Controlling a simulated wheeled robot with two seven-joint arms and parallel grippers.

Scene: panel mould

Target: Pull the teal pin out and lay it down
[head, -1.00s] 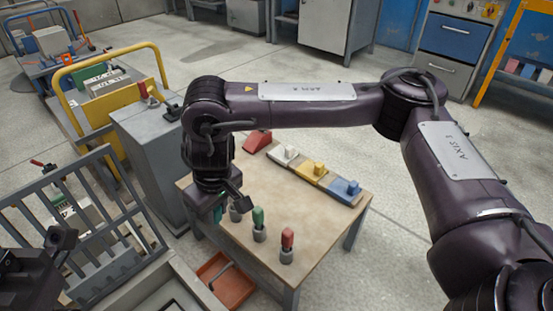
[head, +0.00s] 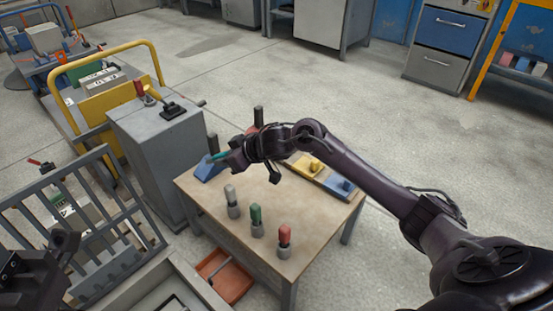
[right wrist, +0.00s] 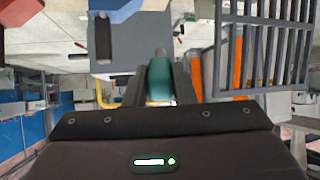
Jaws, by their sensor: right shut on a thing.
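My right gripper (head: 226,158) is above the back left part of the wooden table. It is shut on the teal pin (head: 218,156), which sticks out to the left between the fingers. In the right wrist view the teal pin (right wrist: 160,82) sits between the two dark fingers, its grey tip pointing away from me. The pin is clear of the row of holders at the table's front. A dark part at the left edge seems to be my left gripper (head: 62,243); its fingers cannot be made out.
Grey (head: 231,195), green (head: 256,214) and red (head: 285,235) pins stand upright in holders on the table (head: 245,190). A blue wedge (head: 206,170) is close below my right gripper. Yellow and blue blocks lie at the back right. A grey cabinet (head: 155,150) stands left.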

